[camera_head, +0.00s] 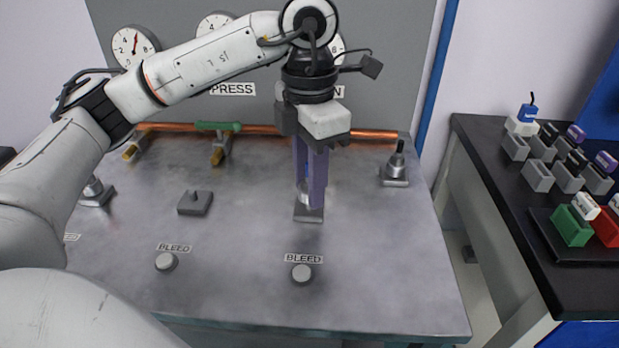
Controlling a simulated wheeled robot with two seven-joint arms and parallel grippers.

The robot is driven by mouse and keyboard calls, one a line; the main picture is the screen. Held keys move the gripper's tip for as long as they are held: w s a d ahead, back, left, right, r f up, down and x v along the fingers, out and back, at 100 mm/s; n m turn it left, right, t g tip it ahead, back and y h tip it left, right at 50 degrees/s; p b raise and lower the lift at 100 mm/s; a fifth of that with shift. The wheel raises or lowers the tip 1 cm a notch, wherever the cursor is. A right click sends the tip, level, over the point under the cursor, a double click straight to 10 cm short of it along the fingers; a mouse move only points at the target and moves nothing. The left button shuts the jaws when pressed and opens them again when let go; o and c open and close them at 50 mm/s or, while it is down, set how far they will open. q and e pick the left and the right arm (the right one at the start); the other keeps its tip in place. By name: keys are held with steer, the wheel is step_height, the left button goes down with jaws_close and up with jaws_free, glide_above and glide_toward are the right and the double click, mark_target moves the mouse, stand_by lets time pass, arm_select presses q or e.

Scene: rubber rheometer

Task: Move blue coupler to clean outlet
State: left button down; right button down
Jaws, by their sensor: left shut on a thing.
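My left gripper (311,203) points straight down over the middle of the grey bench, with its purple fingers shut. A sliver of the blue coupler (306,172) shows between the fingers, which hide most of it. The fingertips are at a metal outlet fitting on a square base (309,215); I cannot tell whether the coupler is seated on it. No label marks which outlet is clean. My right gripper is out of view.
A low dark block with a peg (195,203) sits left of the gripper. Two round BLEED knobs (165,262) (302,273) are at the front. A copper pipe (265,129), a green-handled valve (218,143) and gauges line the back. A black side table (500,190) holds small bins.

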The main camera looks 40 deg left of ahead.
arm_select(q)
steer(key=shift+f+b, duration=0.35)
steer(key=shift+f, duration=0.5)
steer(key=c, duration=1.3)
jaws_free()
steer(key=shift+r, duration=0.1)
steer(key=shift+r, duration=0.1)
